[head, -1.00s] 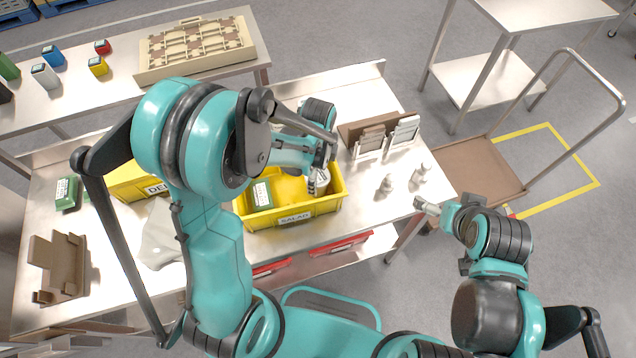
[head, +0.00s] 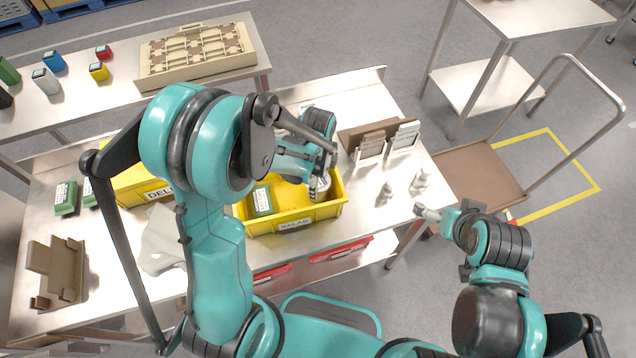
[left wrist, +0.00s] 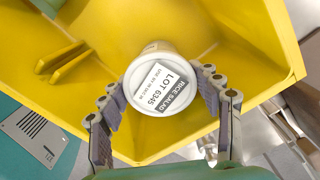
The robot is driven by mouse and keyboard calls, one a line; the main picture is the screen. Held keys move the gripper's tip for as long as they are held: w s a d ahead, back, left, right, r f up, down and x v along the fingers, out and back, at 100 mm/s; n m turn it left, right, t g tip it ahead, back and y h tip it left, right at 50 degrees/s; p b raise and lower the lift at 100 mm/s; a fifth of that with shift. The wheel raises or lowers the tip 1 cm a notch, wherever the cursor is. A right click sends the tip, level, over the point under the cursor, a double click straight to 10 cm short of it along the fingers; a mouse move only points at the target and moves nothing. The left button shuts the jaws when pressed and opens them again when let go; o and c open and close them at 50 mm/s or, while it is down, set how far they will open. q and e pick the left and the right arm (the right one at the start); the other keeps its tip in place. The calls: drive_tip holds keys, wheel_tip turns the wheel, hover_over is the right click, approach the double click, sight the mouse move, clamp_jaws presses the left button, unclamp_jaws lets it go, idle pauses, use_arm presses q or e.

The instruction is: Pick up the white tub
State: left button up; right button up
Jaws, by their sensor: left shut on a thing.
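The white tub (left wrist: 158,97) has a round lid with a black and white label reading "RICE SALAD" and "LOT 6345". In the left wrist view it sits between the two fingers of my left gripper (left wrist: 160,82), which is shut on it. In the head view the tub (head: 320,187) is at the right end of the yellow bin marked "SALAD" (head: 294,226), partly hidden by my left gripper (head: 322,172). I cannot tell whether it touches the bin floor.
A yellow "DELI" bin (head: 150,190) stands further left, mostly behind my arm. Right of the bin are white bottles (head: 384,194) and a card rack (head: 372,146). A brown cart (head: 475,175) stands beyond the right edge.

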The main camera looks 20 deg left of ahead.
use_arm(q)
wheel_tip(320, 180, up, 18)
drive_tip(key=p, duration=0.4)
drive_tip(key=shift+f, duration=0.2)
drive_tip(key=o, duration=0.9)
drive_tip(key=c, duration=1.1)
